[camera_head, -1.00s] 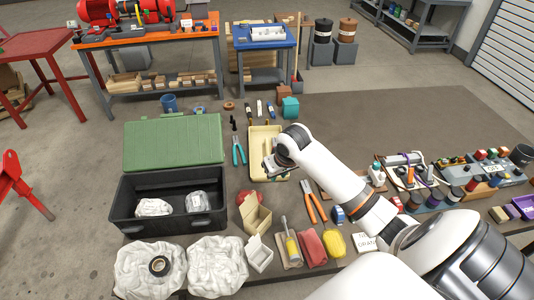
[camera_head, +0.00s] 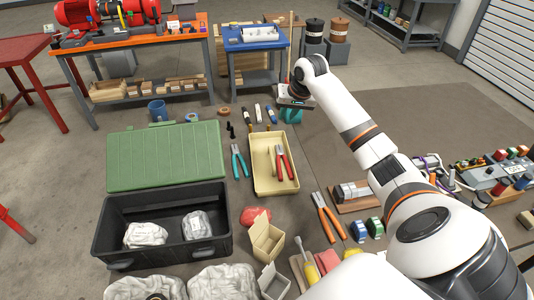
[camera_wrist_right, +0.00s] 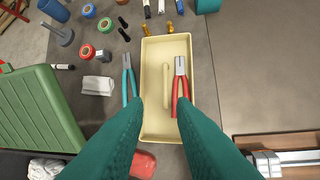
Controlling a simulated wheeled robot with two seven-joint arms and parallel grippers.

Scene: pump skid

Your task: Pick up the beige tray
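The beige tray (camera_head: 258,177) is a shallow rectangle on the grey work surface, right of the green lid. Red-handled pliers and a pale bar-like shape lie inside it. In the wrist view the tray (camera_wrist_right: 160,130) is below and ahead of the fingers, whose lower parts overlap its near sides from this viewpoint. My right gripper (camera_head: 293,104) is above the surface near the tray's far right corner in the head view. In the wrist view its two teal fingers (camera_wrist_right: 160,102) are apart with nothing between them at their height. My left gripper is out of view.
Teal-handled pliers (camera_head: 239,161) lie close along the tray's left side. A black case (camera_head: 165,248) with a green lid (camera_head: 165,158) is to the left. A red item (camera_head: 255,214) and a cardboard box (camera_head: 266,240) are in front. Bare mat (camera_head: 430,120) spreads to the right.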

